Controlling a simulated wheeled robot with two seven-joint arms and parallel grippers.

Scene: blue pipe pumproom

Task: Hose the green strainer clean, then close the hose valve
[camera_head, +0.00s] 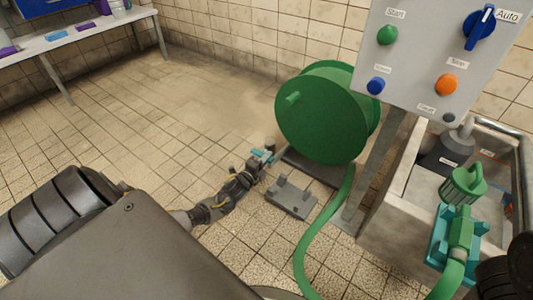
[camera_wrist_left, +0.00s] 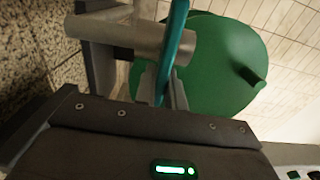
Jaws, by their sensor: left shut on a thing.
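My left gripper (camera_head: 262,160) is low by the floor beside the green hose reel. It is shut on the teal valve lever (camera_head: 259,154). In the left wrist view the lever (camera_wrist_left: 179,42) runs up between its fingers, beside a grey metal cylinder (camera_wrist_left: 138,38). The green strainer (camera_head: 464,186), slotted with a handle, is at the sink on the right. Below it the green hose nozzle (camera_head: 461,228) sits in a teal cradle (camera_head: 438,242) and points up toward the strainer. No water jet shows. My right gripper is not in view.
The green reel (camera_head: 320,115) stands behind the valve, with its hose (camera_head: 311,238) running down the floor. A grey bracket (camera_head: 291,197) lies beside it. A post holds the control panel (camera_head: 415,55) over the sink (camera_head: 391,215). A bench (camera_head: 75,46) stands far left; floor between is clear.

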